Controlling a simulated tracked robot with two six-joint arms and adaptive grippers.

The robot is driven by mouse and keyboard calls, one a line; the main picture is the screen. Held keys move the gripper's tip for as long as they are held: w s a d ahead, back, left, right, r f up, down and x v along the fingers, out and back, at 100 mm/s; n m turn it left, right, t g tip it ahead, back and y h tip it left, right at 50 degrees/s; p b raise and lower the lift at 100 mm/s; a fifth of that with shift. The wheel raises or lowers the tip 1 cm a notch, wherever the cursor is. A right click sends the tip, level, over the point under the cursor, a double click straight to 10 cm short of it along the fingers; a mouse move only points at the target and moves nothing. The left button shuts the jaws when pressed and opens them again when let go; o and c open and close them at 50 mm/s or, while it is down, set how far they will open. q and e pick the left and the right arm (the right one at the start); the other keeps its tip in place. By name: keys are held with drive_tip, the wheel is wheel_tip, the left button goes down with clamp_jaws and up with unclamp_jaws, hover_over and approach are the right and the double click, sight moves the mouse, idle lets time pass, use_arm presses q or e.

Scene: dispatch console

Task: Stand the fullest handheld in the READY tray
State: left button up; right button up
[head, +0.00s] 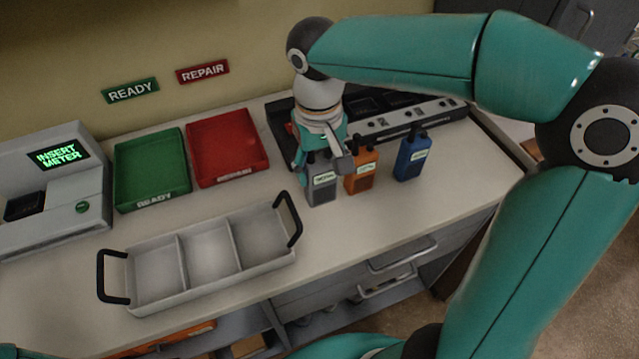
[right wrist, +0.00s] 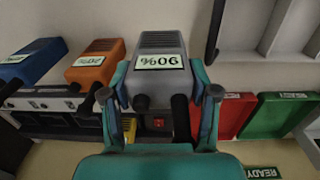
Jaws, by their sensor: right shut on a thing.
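A grey handheld (head: 322,190) stands upright on or just above the counter, with a label that reads 90% upside down in the right wrist view (right wrist: 160,62). My right gripper (head: 327,163) is shut on its upper part, one finger on each side. An orange handheld (head: 361,172) stands close beside it on the right, and a blue handheld (head: 411,157) farther right; their labels are too small to read surely. The green READY tray (head: 152,168) lies to the left and is empty. My left gripper is not in view.
The red REPAIR tray (head: 227,148) is empty, right of the green one. A grey three-compartment carrier (head: 208,251) with black handles stands in front. A meter box (head: 55,190) showing INSERT METER is at left. A dark charger rack (head: 400,119) stands behind the handhelds.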

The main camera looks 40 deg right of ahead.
sight(320, 185)
drive_tip(key=shift+f, duration=2.45)
drive_tip(key=shift+f, duration=0.15)
drive_tip(key=o, duration=1.4)
